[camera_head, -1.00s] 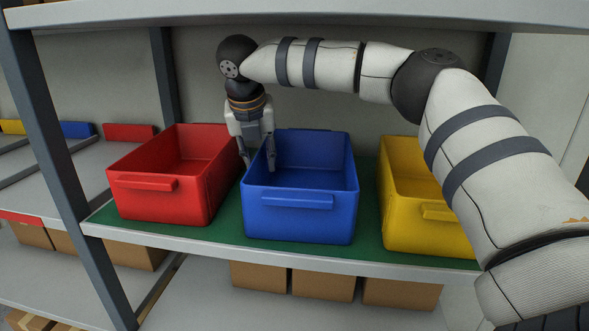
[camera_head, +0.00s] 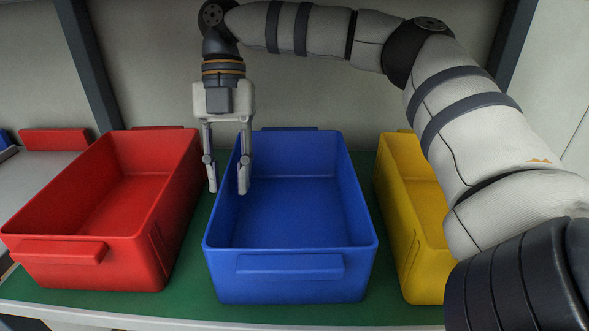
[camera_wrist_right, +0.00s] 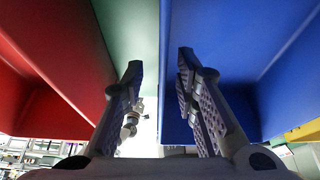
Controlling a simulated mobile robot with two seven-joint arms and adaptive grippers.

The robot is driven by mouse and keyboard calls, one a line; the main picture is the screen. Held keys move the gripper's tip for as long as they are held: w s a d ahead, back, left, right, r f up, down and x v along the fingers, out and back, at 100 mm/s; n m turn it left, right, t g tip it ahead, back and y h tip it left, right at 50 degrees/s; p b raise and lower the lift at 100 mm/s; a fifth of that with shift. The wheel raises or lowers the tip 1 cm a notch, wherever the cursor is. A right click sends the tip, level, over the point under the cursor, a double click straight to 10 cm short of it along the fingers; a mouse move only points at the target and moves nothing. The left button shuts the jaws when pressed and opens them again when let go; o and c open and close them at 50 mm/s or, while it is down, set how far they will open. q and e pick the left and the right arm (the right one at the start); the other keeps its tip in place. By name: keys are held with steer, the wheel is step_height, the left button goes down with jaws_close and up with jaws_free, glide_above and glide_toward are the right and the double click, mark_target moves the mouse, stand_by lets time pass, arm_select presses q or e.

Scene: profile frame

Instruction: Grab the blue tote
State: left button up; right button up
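The blue tote (camera_head: 291,287) stands upright on a green mat in the middle of the head view. It is empty and has a handle on its front. My right gripper (camera_head: 227,191) points down at its left wall. One finger is outside, in the gap beside the red tote, and the other is inside the blue tote. The fingers are apart. In the right wrist view, the gripper (camera_wrist_right: 160,68) straddles the wall of the blue tote (camera_wrist_right: 225,45), with visible space on the left finger's side. Contact on the right finger's side is unclear. My left gripper is out of view.
A red tote (camera_head: 150,235) stands close on the left, with a narrow gap. A yellow tote (camera_head: 425,255) stands on the right, partly hidden by my right arm. The green mat (camera_head: 190,290) covers the shelf. Grey shelf posts rise at both sides.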

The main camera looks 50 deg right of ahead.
mark_target(222, 219)
steer(key=shift+s+a+r, duration=0.1)
steer(key=shift+s+a, duration=0.8)
steer(key=shift+a, duration=0.1)
steer(key=shift+s+a+p, duration=0.45)
steer(key=shift+s+a, duration=0.6)
steer(key=x, duration=0.3)
steer(key=shift+a, duration=0.1)
steer(key=shift+f, duration=0.25)
jaws_close()
steer(key=shift+r, duration=0.1)
